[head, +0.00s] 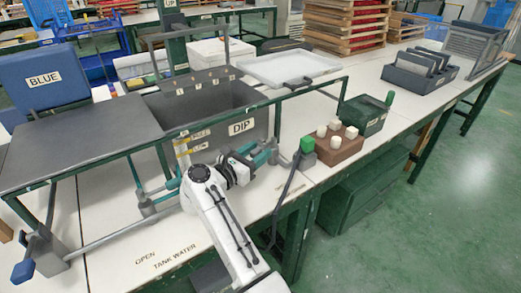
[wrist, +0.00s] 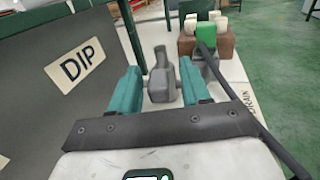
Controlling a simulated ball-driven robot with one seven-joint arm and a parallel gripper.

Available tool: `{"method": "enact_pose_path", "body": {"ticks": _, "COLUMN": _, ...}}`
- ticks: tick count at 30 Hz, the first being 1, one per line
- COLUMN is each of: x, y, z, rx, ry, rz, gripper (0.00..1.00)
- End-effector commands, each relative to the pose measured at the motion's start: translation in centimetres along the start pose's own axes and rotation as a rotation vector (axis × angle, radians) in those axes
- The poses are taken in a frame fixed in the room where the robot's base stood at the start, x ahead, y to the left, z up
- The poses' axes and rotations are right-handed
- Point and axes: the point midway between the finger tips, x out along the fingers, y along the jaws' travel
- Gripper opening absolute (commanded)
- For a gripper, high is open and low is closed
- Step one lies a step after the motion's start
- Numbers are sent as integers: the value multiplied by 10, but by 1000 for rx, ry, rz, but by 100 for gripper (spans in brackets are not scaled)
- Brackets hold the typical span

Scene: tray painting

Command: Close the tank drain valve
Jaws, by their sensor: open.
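The table's front edge bears a printed DRAIN label (wrist: 240,98). A grey fitting with an upright stem (wrist: 160,80) stands between my fingers in the wrist view, beside the tank wall. I cannot tell whether it joins the lever. My gripper (head: 256,153) has its teal fingers apart, in front of the DIP tank (head: 252,103) and left of the green grip. It holds nothing that I can see.
A brown block with several white pegs (head: 338,151) stands right behind the green grip, with a green box (head: 362,117) beyond. A white tray (head: 288,68) lies behind.

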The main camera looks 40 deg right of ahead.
Motion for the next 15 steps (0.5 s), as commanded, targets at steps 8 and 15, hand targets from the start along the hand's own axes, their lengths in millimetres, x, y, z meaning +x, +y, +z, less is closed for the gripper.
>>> {"method": "enact_pose_path", "body": {"ticks": 8, "x": -56, "y": 1, "z": -1, "rx": -1, "ry": 0, "rz": 4, "gripper": 47}}
{"method": "enact_pose_path", "body": {"ticks": 15, "x": -84, "y": 0, "z": 0, "rx": -1, "ry": -1, "rz": 0, "gripper": 47}}
